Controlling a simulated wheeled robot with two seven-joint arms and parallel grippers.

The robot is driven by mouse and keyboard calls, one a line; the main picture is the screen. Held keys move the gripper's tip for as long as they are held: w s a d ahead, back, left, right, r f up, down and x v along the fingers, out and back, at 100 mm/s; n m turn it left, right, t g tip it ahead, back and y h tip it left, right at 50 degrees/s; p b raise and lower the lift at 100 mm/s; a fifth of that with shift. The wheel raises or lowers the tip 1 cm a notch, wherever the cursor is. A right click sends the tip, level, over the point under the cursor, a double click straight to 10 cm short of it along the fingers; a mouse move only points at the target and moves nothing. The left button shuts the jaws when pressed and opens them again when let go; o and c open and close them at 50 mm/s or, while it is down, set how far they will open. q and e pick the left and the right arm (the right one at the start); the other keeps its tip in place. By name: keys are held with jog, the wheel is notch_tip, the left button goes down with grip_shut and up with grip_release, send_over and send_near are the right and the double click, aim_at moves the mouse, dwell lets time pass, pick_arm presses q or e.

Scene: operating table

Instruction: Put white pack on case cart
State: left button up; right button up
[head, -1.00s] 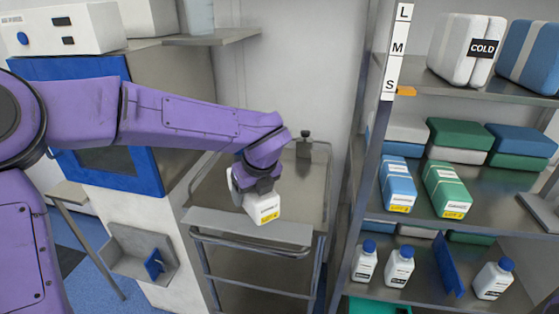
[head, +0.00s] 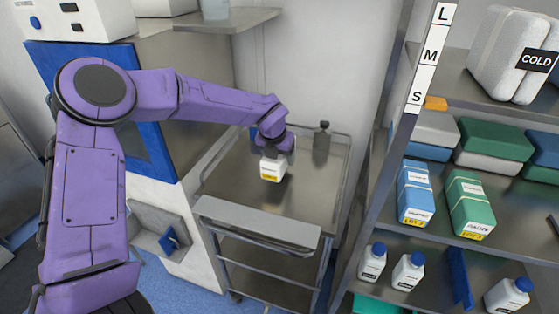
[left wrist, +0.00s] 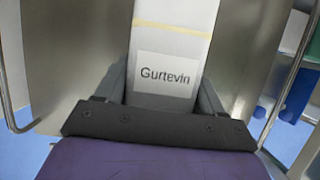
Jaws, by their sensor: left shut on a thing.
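In the left wrist view the white pack (left wrist: 172,60) stands between the gripper's fingers (left wrist: 168,95), with a "Gurtevin" label facing the camera. The cart has a metal top with a rail and lower shelves. My right gripper is not in view.
A dark upright item (head: 322,142) stands at the cart's back. A shelf rack (head: 400,150) is on the right, with blue and green packs and white bottles. A blue-framed cabinet (head: 150,155) stands left of the cart. The cart's front and right top are clear.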

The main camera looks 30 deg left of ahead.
pick_arm(q)
jog(key=shift+s+x, duration=0.15)
jog(key=shift+x, duration=1.05)
jog(key=shift+s+x, duration=0.1)
jog(key=shift+x, duration=1.1)
jog(key=shift+a+f, duration=0.1)
jog(key=shift+f, duration=0.1)
jog(key=o, duration=1.2)
jog(key=shift+o, duration=0.2)
jog(key=v, duration=1.2)
jog(key=shift+s+r+b, duration=0.15)
jog(key=shift+b, duration=0.2)
